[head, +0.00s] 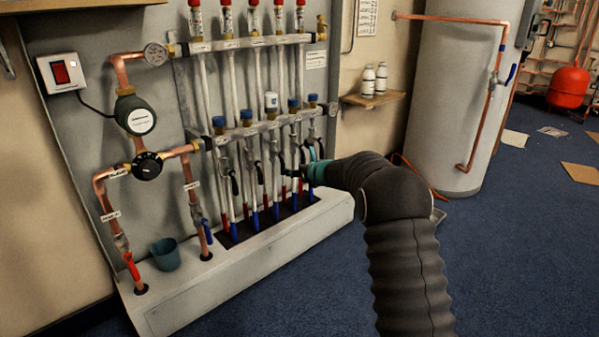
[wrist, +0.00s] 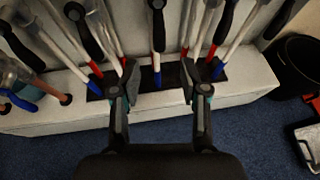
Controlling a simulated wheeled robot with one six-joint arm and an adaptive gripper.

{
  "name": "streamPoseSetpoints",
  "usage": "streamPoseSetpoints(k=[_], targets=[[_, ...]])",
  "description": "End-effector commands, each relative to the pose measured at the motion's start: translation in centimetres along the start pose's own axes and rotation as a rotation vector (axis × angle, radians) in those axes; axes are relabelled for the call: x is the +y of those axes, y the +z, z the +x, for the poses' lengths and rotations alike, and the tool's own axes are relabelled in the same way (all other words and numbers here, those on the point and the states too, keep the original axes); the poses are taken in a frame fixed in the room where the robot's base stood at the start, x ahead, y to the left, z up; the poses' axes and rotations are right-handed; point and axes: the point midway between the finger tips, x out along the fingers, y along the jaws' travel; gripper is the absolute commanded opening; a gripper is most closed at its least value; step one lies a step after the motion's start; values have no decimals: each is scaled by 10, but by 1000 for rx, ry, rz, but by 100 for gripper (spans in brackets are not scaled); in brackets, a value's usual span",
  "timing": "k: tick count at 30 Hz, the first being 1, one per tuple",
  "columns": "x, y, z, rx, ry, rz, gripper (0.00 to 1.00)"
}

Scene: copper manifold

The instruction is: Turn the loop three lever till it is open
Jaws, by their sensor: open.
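The copper and steel manifold stands on the wall board, with several vertical loop pipes running down from its lower bar (head: 262,126). Black levers hang below that bar; their loop labels are too small to read. My gripper (head: 290,173) is at the lower right part of the pipes, partly hidden by pipes and my wrist. In the wrist view my gripper (wrist: 160,82) is open and empty. A black lever (wrist: 157,14) hangs down along a pipe with a blue lower end, above and between the fingertips, apart from them. I cannot tell for sure whether it is loop three's.
A pale plinth (head: 235,266) runs below the pipes. A black bucket (wrist: 296,64) stands at the right. A white cylinder (head: 452,85) stands behind right. The blue floor in front is clear.

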Motion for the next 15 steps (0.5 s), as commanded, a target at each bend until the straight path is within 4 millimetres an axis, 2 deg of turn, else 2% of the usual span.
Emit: streamPoseSetpoints(k=[6, 15], targets=[[0, 0, -15, 0, -1, 0, 44], [0, 0, -16, 0, -1, 0, 44]])
